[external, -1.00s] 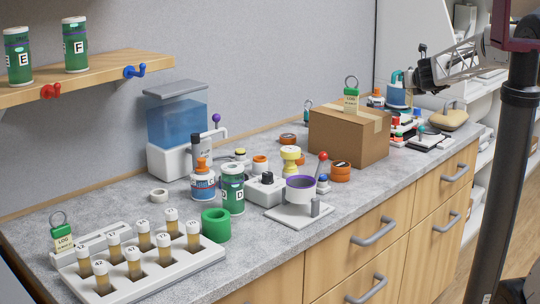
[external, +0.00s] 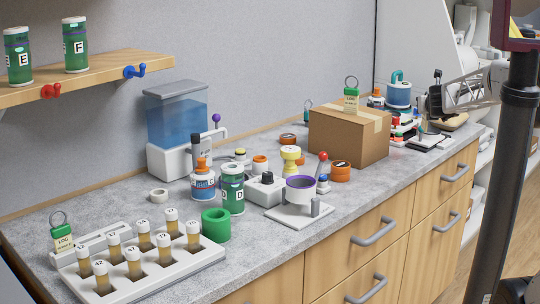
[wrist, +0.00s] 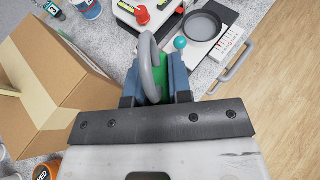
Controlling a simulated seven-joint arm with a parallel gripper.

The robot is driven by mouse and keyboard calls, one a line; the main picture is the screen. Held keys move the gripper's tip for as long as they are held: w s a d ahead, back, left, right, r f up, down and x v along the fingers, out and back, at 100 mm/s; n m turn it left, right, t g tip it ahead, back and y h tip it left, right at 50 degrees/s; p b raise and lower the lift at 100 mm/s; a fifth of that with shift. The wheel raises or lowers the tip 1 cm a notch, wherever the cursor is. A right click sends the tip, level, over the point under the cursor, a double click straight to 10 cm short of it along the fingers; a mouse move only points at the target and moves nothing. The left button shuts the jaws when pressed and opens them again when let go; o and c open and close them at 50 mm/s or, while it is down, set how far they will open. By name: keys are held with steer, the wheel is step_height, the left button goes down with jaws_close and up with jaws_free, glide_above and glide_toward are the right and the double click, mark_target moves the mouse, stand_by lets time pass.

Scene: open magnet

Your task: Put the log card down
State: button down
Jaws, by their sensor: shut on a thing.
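My gripper (wrist: 157,85) is shut on a log card (wrist: 152,72) with a grey ring and a green top. The ring stands up between the blue fingers; the card's lower part is hidden. In the external view my gripper (external: 432,106) is low over the far right end of the counter, and the held card cannot be made out there. Whether it touches the counter cannot be told. Similar ringed cards show by the vial rack (external: 62,236) and at the cardboard box's top (external: 351,98).
The cardboard box (wrist: 42,85) is left of my gripper. A white device with a round grey dish (wrist: 201,25) and a teal knob (wrist: 180,43) is close ahead. A red-knobbed device (wrist: 142,14) is beside it. Grey counter (external: 120,195) shows around the objects.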

steer(key=w+a+r+n+g+y, duration=0.3)
steer(key=a+r+n+y, duration=0.3)
steer(key=a, duration=0.4)
steer(key=w+a+r+n+g+y, duration=0.3)
steer(key=a+r+n+g+y, duration=0.2)
steer(key=a, duration=0.6)
steer(key=shift+w+a+r+n+y, duration=0.25)
steer(key=shift+r+n+y, duration=0.45)
steer(key=shift+r+n, duration=0.8)
steer(key=shift+r+g, duration=0.3)
steer(key=shift+f, duration=2.5)
steer(key=shift+f+m, duration=0.1)
steer(key=shift+m, duration=0.2)
steer(key=shift+f, duration=2.4)
